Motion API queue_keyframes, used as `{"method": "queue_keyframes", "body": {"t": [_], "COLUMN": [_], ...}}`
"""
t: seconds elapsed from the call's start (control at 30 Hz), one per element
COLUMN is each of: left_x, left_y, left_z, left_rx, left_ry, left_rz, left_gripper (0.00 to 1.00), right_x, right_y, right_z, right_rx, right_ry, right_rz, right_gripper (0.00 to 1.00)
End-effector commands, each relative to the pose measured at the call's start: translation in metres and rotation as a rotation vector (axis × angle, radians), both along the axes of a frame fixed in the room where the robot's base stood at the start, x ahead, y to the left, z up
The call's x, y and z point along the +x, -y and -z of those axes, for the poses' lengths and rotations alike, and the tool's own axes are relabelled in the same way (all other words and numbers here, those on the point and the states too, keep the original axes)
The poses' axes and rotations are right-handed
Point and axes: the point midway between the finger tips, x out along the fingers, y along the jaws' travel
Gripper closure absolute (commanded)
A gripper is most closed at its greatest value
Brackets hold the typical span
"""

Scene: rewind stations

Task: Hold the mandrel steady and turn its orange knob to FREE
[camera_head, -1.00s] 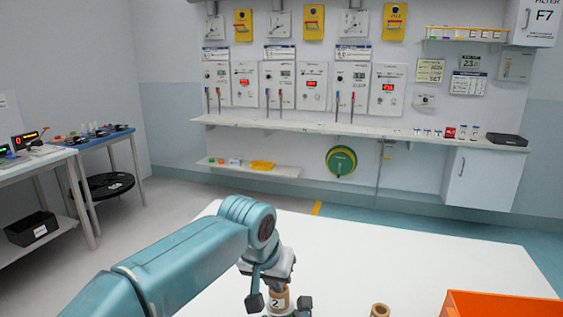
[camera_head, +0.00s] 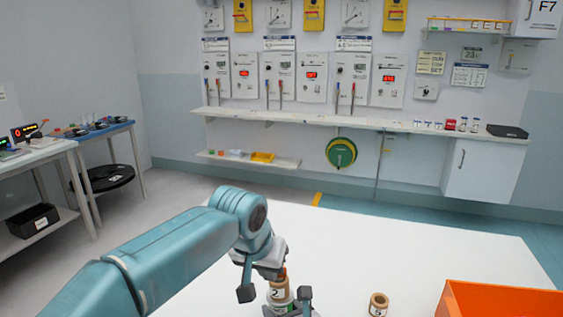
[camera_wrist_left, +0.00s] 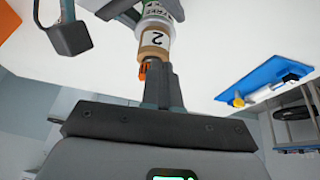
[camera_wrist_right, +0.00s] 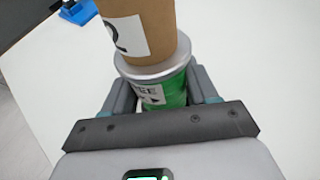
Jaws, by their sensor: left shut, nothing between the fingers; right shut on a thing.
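The mandrel stands upright on the white table. It has a brown core numbered 2 (camera_head: 278,294), which also shows in the right wrist view (camera_wrist_right: 140,30), and a green lower part (camera_wrist_right: 173,90) with a partly hidden label. The orange knob (camera_wrist_left: 142,72) is at its top end, partly hidden by my left fingers. My left gripper (camera_wrist_left: 163,72) is shut and empty, its fingertips right beside the knob; whether they touch it I cannot tell. My right gripper (camera_wrist_right: 160,100) is shut on the mandrel's green lower part, below the core.
A loose brown core numbered 5 (camera_head: 378,305) stands to the right of the mandrel, with an orange bin (camera_head: 495,300) farther right. The white table (camera_head: 410,250) is clear behind them. A blue side table (camera_head: 98,130) stands at the far left. A wall shelf runs along the back.

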Motion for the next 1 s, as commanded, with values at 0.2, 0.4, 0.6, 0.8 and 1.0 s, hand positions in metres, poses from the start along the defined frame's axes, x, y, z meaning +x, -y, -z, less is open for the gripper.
{"method": "queue_keyframes", "body": {"t": [0.2, 0.4, 0.6, 0.8, 1.0], "left_x": [0.001, 0.004, 0.004, 0.004, 0.004], "left_y": [0.0, -0.001, -0.002, -0.002, -0.002], "left_z": [-0.015, -0.042, -0.058, -0.059, -0.059], "left_rx": [-0.002, -0.001, 0.0, -0.001, -0.001], "left_ry": [0.001, 0.002, -0.001, -0.002, -0.002], "left_rz": [-0.001, 0.001, 0.001, 0.002, 0.002], "left_gripper": [1.0, 1.0, 1.0, 1.0, 1.0], "right_x": [-0.002, -0.002, -0.002, -0.002, -0.002], "right_y": [0.0, 0.0, 0.0, 0.0, 0.0], "right_z": [0.006, 0.006, 0.006, 0.006, 0.006], "right_rx": [-0.003, -0.003, -0.003, -0.003, -0.003], "right_ry": [-0.015, -0.016, -0.016, -0.016, -0.015], "right_rz": [-0.003, -0.002, -0.002, -0.002, -0.002], "right_gripper": [0.82, 0.82, 0.82, 0.82, 0.26]}}
